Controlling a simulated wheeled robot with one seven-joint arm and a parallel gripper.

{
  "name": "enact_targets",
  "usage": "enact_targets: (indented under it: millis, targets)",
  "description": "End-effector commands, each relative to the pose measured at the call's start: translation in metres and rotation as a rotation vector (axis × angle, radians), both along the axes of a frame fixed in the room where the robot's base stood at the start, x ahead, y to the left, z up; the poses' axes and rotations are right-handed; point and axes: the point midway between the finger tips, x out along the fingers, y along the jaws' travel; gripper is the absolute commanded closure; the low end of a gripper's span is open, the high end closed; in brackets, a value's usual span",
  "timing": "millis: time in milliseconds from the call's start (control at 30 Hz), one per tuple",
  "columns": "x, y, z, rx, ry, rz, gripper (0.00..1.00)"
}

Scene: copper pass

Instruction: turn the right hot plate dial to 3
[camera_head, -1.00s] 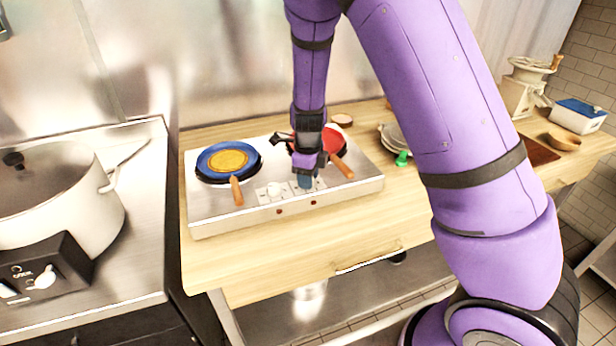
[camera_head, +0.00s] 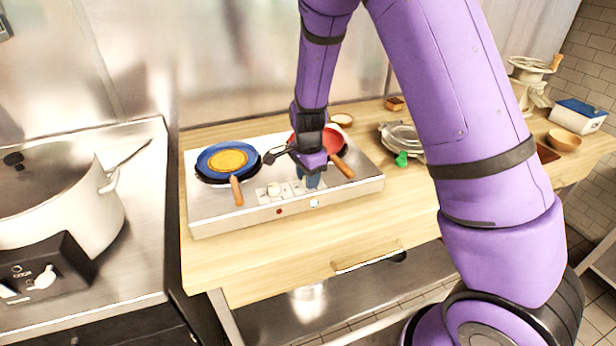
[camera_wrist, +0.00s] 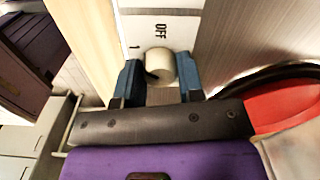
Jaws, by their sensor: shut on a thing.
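The silver two-burner hot plate (camera_head: 225,217) sits on the wooden counter. Its right dial (camera_wrist: 160,64) is a cream knob beside printed "OFF" and "1" marks in the wrist view. My gripper (camera_wrist: 159,82) is shut on this dial, with one blue finger on each side. Other marks and the dial's exact setting cannot be made out. In the head view my gripper (camera_head: 311,181) comes down over the right dial and hides it. The left dial (camera_head: 273,189) stands free to its left. The right indicator light (camera_head: 314,203) looks bright and pale; the left one (camera_head: 279,211) is dark red.
A blue pan (camera_head: 208,174) with a tan round inside is on the left burner. A red pan (camera_head: 335,137) is on the right burner, close to my gripper, its wooden handle pointing forward. A large pot (camera_head: 75,190) stands left. The counter front is clear.

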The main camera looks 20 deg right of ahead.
Motion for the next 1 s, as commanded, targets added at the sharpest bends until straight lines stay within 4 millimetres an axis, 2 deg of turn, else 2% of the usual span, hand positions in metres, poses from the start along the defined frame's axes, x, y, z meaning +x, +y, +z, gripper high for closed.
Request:
enact_targets:
  millis: [1000]
  targets:
    - [0.0010, -0.0008, 0.0005, -0.001, -0.003, 0.964, 0.88]
